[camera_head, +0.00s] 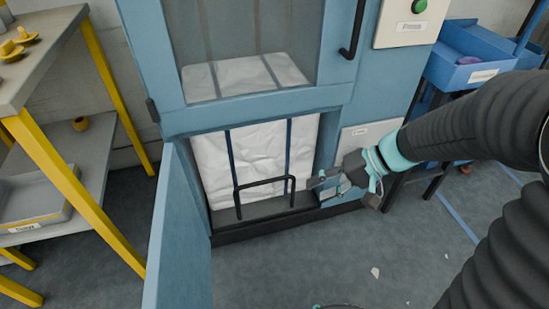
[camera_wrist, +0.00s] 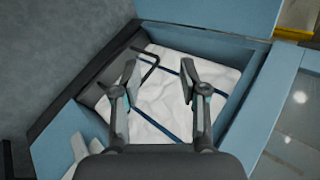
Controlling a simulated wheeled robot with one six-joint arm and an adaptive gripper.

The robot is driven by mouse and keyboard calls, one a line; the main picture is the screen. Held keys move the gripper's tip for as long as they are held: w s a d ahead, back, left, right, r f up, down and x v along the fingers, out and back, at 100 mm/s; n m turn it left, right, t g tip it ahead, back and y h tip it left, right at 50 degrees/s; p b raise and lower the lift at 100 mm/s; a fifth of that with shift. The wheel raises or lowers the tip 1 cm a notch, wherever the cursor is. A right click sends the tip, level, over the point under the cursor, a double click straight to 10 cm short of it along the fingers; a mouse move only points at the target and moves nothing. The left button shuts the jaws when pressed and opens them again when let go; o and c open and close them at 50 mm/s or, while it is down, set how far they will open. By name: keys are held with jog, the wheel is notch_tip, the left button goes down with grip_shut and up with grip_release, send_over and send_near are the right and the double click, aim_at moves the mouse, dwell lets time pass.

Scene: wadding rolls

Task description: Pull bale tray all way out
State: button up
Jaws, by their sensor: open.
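The bale tray (camera_head: 228,216) is a dark, shallow tray in the lower opening of the blue press. A black bar handle (camera_head: 263,184) stands up at its front; it also shows in the wrist view (camera_wrist: 153,66). A white bale with dark blue straps (camera_head: 258,150) sits behind the handle, and it fills much of the wrist view (camera_wrist: 163,103). My gripper (camera_head: 316,182) is just right of the handle in the head view. In the wrist view my gripper (camera_wrist: 158,70) has its fingers spread, with part of the handle between them. I cannot tell whether they touch it.
The lower press door (camera_head: 176,235) stands open at the left. A yellow-legged shelf (camera_head: 50,165) is farther left. A blue bin (camera_head: 470,72) stands at the right. The floor (camera_head: 310,262) before the press is mostly clear, with small white scraps.

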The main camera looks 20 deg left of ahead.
jog(key=w+a+f+m+y+b, duration=0.1)
jog(key=w+a+f+y, duration=0.15)
jog(key=w+f, duration=0.2)
jog(key=w+a+f+m+y, duration=0.1)
jog(key=w+a+f+y, duration=0.1)
jog(key=w+a+f, duration=0.3)
jog(key=m+t+y+b, duration=0.1)
jog(key=m+t+y, duration=0.1)
jog(key=m+t, duration=0.3)
send_near(264, 182)
jog(key=shift+n+t, duration=0.3)
jog(key=shift+n, duration=0.4)
jog(key=x, duration=1)
jog(key=shift+a+f+p, duration=0.25)
jog(key=shift+f+p, duration=0.1)
jog(key=shift+f, duration=0.05)
grip_shut()
